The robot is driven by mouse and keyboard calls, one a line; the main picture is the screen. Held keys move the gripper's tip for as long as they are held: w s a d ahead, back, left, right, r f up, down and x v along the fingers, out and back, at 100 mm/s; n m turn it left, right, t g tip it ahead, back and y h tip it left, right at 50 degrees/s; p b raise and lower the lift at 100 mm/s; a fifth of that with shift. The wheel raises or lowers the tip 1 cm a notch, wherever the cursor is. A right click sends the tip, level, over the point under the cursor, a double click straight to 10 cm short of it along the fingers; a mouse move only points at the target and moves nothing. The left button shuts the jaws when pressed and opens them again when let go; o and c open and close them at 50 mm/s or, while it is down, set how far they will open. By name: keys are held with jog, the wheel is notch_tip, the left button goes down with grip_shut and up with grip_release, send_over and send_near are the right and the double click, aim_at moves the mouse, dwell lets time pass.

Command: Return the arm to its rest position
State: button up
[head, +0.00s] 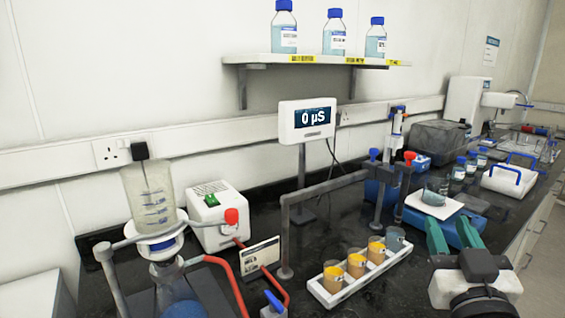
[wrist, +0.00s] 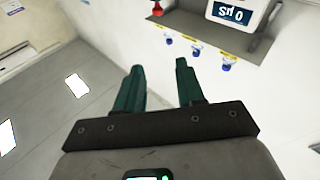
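My gripper (head: 452,234) is at the lower right of the head view, with its two green fingers pointing up and away over the front part of the dark bench. The fingers stand apart with nothing seen between them. In the wrist view my gripper (wrist: 159,68) also shows two parted fingers and an empty gap.
A white rack (head: 358,285) with several small beakers stands left of my gripper. Glassware and red tubing (head: 248,262) fill the left. A shelf (head: 315,62) holds bottles.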

jog(key=s+d+f+g+p, duration=0.1)
jog(key=s+f+g, duration=0.25)
jog(key=f, duration=0.55)
jog(key=s+d+f+g+y, duration=0.1)
jog(key=s+f+g, duration=0.25)
jog(key=f, duration=0.55)
jog(key=s+d+f+g+p, duration=0.1)
jog(key=s+f+g, duration=0.25)
jog(key=f, duration=0.55)
jog(key=s+f+g+y, duration=0.1)
jog(key=s+f+g, duration=0.3)
jog(key=s, duration=0.6)
jog(key=s+f+g+y, duration=0.1)
jog(key=s+f+g, duration=0.4)
jog(key=s+f, duration=0.3)
jog(key=s, duration=0.2)
jog(key=shift+s+a+f+p, duration=0.15)
jog(key=shift+s+a+p, duration=0.15)
jog(key=shift+a, duration=0.05)
